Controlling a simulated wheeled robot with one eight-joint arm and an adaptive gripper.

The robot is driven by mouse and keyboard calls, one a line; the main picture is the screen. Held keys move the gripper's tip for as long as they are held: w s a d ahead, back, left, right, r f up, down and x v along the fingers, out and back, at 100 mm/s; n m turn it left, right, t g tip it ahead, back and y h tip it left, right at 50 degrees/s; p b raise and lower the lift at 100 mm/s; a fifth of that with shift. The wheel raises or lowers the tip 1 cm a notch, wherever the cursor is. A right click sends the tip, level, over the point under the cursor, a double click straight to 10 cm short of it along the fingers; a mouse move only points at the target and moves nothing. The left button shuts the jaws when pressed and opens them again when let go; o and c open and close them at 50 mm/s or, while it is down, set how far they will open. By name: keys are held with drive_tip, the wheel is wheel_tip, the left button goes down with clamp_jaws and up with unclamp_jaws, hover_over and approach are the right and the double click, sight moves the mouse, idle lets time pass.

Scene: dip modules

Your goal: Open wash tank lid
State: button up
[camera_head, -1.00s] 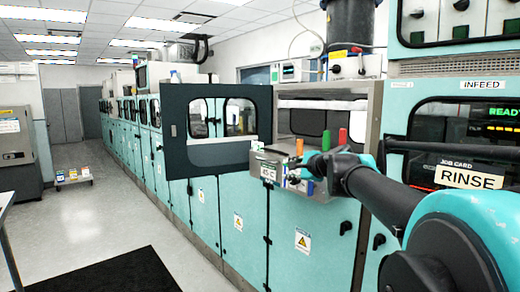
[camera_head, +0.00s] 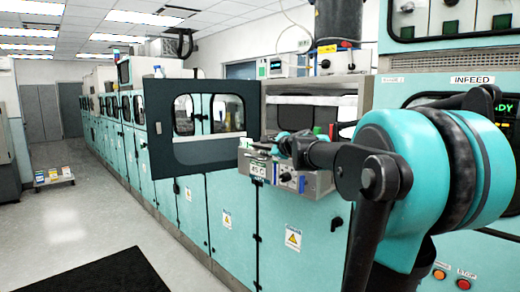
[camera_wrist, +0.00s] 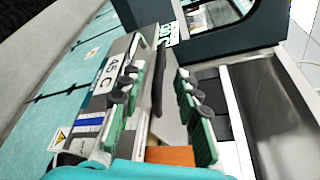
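The teal machine's dark door frame with windows (camera_head: 205,160) stands swung out beside an opening (camera_head: 308,108). Below the opening is a grey ledge (camera_head: 305,183) with knobs and a "45 C" label (camera_head: 257,169). Which part is the wash tank lid I cannot tell. My gripper (camera_head: 285,143) is over the ledge's top edge. In the wrist view my gripper (camera_wrist: 160,105) has its green-padded fingers apart. A dark bar (camera_wrist: 158,75) shows between them; I cannot tell whether they touch it. An orange block (camera_wrist: 170,156) is close to the palm.
A grey-walled recess (camera_wrist: 285,110) lies right of the fingers in the wrist view. A red peg (camera_head: 331,131) stands behind my arm. A black mat (camera_head: 95,278) lies on the floor, and small boxes (camera_head: 53,176) stand farther back. The aisle between is clear.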

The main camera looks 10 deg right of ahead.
sight(260, 148)
drive_tip(key=shift+x, duration=3.05)
drive_tip(key=shift+c, duration=0.4)
clamp_jaws()
